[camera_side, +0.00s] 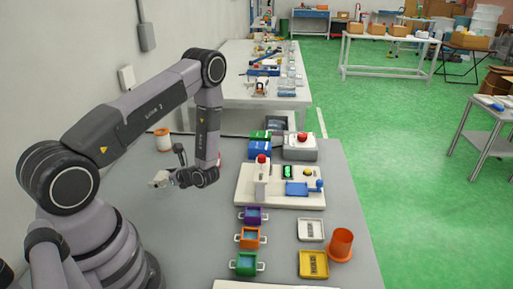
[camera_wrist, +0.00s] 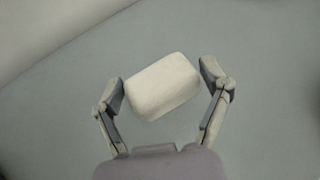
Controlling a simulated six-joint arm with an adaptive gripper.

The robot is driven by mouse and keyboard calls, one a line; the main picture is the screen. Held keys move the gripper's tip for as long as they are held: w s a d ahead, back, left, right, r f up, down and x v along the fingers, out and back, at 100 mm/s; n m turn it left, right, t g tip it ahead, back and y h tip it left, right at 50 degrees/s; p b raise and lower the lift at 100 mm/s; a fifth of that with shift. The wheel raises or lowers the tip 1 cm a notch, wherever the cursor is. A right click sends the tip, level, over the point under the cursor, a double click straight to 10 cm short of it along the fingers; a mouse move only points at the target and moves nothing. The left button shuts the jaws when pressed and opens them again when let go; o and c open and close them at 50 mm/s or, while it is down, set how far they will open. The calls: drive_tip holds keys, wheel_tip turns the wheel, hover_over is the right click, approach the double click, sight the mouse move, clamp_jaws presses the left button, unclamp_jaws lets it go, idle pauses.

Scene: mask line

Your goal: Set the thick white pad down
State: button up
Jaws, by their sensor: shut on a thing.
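The thick white pad (camera_wrist: 162,86) is a rounded white block held between the two fingers of my gripper (camera_wrist: 163,88) in the wrist view. It sits slightly tilted in the jaws, with bare grey surface around it. In the side view my gripper (camera_side: 160,181) is over the left part of the grey table (camera_side: 185,240), and the pad shows as a small pale shape (camera_side: 158,178) at its tip. The gap between pad and table is hard to judge.
A white board (camera_side: 285,203) with a red-topped post, a blue plate and buttons lies to the right. Purple (camera_side: 253,216), orange (camera_side: 250,238) and green (camera_side: 245,264) bins stand in front of it. An orange cup (camera_side: 340,245) and a white-orange spool (camera_side: 162,139) are also present.

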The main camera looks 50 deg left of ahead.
sight(165, 193)
drive_tip(key=shift+f, duration=1.95)
drive_tip(key=shift+f, duration=0.1)
drive_tip(key=o, duration=0.9)
